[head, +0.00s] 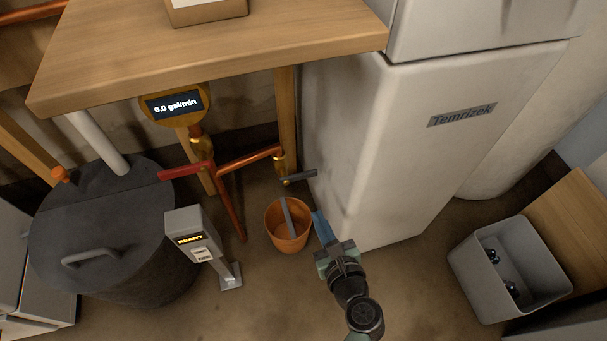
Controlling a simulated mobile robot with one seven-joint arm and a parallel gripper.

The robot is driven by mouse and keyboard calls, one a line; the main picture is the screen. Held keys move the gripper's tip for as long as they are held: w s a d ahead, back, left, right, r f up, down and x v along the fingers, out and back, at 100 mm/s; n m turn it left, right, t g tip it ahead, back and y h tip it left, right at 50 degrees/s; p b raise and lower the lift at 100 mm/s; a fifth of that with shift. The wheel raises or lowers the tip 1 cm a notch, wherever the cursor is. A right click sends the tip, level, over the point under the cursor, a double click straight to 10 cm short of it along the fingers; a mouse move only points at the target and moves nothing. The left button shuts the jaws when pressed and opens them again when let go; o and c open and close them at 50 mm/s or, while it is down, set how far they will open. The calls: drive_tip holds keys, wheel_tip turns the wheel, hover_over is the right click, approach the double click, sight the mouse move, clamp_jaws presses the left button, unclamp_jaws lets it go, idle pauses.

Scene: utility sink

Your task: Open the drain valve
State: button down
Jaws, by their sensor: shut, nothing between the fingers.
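A brass valve with a dark grey lever handle (300,177) sits at the right end of a copper pipe, under the wooden counter and above an orange bucket (287,238). A second valve with a red lever handle (185,172) is on the pipework to the left. No label shows which one is the drain valve. My gripper (320,220) is shut and empty. In the picture it appears just right of the bucket and below the dark lever, apart from the lever. Whether it touches the bucket cannot be told.
A flow display (174,105) reads 0.0 gal/min. A grey post (192,240) reads READY. A dark lidded tank (100,235) stands left, a white refrigerator (400,140) right. A grey bin (492,283) stands far right. The wooden counter (200,55) overhangs the pipes. Floor in front is clear.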

drive_tip(key=shift+s+d+f+m, duration=0.15)
drive_tip(key=shift+s+f+m, duration=0.05)
drive_tip(key=shift+f+m, duration=0.4)
drive_tip(key=shift+r, duration=0.1)
drive_tip(key=b+x, duration=0.6)
drive_tip(key=x, duration=0.3)
drive_tip(key=shift+w+r+p, duration=0.2)
drive_tip(key=shift+w+r, duration=0.05)
drive_tip(key=shift+r, duration=0.65)
drive_tip(key=shift+w+r+p, duration=0.15)
drive_tip(key=shift+w+r, duration=0.1)
drive_tip(key=shift+r, duration=0.7)
drive_tip(key=shift+r, duration=0.1)
